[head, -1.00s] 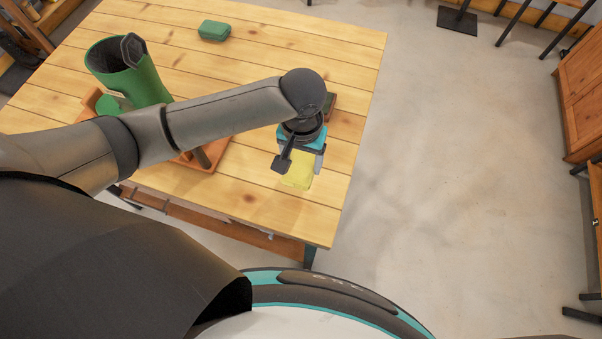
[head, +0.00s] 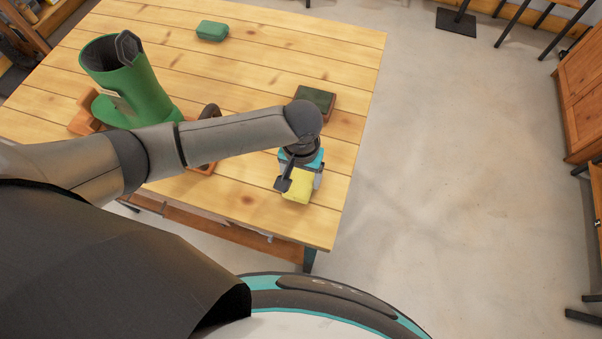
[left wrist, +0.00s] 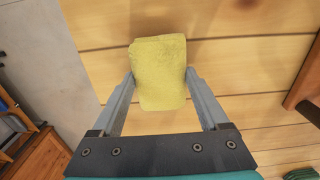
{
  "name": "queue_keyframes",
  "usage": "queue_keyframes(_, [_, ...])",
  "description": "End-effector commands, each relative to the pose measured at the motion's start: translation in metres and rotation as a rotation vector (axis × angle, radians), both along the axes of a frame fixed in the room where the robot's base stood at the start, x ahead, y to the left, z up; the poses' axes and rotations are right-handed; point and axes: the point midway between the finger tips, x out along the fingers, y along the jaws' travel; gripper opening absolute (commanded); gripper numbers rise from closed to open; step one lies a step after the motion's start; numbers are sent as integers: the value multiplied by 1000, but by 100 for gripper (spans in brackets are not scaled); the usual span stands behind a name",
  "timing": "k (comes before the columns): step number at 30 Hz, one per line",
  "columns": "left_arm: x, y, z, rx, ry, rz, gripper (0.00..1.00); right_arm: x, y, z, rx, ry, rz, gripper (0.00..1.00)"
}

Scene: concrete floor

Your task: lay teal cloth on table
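A yellow, soft-looking block (head: 298,187), perhaps a sponge or folded cloth, is at my left gripper (head: 300,178) near the table's right front edge. In the left wrist view the yellow block (left wrist: 160,75) sits between the two fingertips of the left gripper (left wrist: 159,78), which press on both its sides. I cannot tell whether it touches the table. The wooden table (head: 262,70) has pale planks. A small teal-green block (head: 212,31) lies at its back; I cannot tell whether it is cloth. My right gripper is not in view.
A green boot (head: 145,85) stands at the table's left, by an orange-brown tray (head: 85,118) partly hidden by my arm. A dark green-topped brown block (head: 315,98) lies just beyond my left wrist. The table's middle back is clear. A wooden cabinet (head: 582,105) stands far right.

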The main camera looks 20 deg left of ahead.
Motion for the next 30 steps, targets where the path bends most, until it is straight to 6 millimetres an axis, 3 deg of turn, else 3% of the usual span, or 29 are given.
queue_keyframes(5, [0, 0, 0, 0, 0, 0, 99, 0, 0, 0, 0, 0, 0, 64])
queue_keyframes(16, [0, 0, 10, -1, 0, 0, 100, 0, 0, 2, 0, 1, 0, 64])
queue_keyframes(30, [0, -1, 102, -2, -1, 0, 100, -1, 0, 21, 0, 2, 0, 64])
